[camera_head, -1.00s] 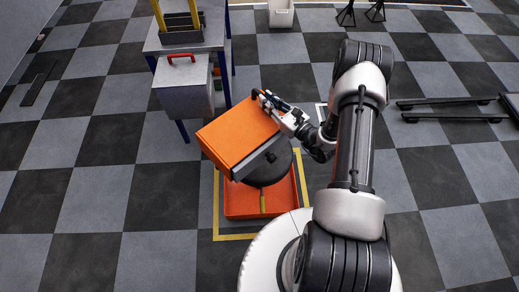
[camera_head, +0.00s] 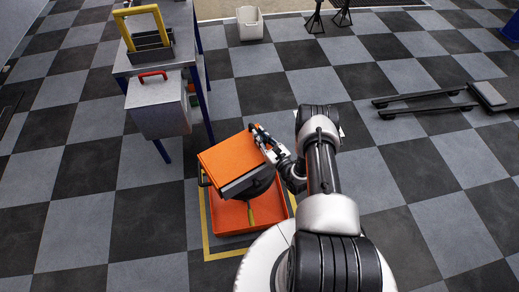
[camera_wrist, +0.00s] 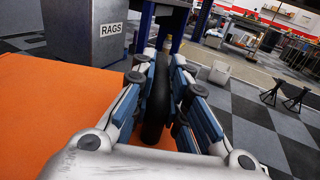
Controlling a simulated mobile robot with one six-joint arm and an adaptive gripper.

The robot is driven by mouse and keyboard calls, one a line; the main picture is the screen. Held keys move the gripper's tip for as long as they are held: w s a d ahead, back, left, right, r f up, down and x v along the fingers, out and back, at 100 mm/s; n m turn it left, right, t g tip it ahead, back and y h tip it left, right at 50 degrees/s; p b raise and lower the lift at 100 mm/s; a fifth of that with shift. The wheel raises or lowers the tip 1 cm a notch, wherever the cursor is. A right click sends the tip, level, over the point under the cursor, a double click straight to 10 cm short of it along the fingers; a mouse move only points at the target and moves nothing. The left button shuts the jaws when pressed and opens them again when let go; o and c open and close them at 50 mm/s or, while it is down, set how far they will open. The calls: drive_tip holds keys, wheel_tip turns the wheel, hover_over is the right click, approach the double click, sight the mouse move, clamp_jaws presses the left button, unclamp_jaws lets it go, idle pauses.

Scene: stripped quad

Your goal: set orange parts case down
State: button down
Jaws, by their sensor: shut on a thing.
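The orange parts case (camera_head: 232,158) is in my gripper (camera_head: 265,143), tilted, over the back of an orange tray (camera_head: 228,217) on the floor. In the wrist view, the fingers (camera_wrist: 160,100) close around a dark rounded part, apparently the case's handle; the orange case top (camera_wrist: 45,120) fills the lower left. A dark rounded shape (camera_head: 262,183) shows below the case's front edge. I cannot tell whether the case touches the tray. The case hides the tray's back part.
Yellow floor lines (camera_head: 206,235) frame the tray. A table (camera_head: 185,45) with a yellow-handled rack (camera_head: 148,40) and a grey rags box (camera_head: 160,108) stands behind left. A white bin (camera_head: 250,23) stands at the back. A low black frame (camera_head: 425,102) lies right. Checkered floor is open on the left.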

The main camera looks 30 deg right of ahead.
wheel_tip(320, 180, down, 7)
drive_tip(key=shift+w+f+b, duration=0.1)
drive_tip(key=shift+f+b, duration=0.1)
drive_tip(key=shift+b, duration=1)
drive_tip(key=c, duration=1.8)
unclamp_jaws()
drive_tip(key=shift+o, duration=1)
drive_tip(key=shift+s, duration=0.2)
drive_tip(key=s, duration=0.4)
drive_tip(key=s+d+p, duration=0.1)
drive_tip(key=s, duration=0.2)
drive_tip(key=s+p, duration=0.1)
drive_tip(key=s, duration=0.3)
drive_tip(key=shift+s+d, duration=0.2)
drive_tip(key=shift+s, duration=0.15)
drive_tip(key=shift+f, duration=0.1)
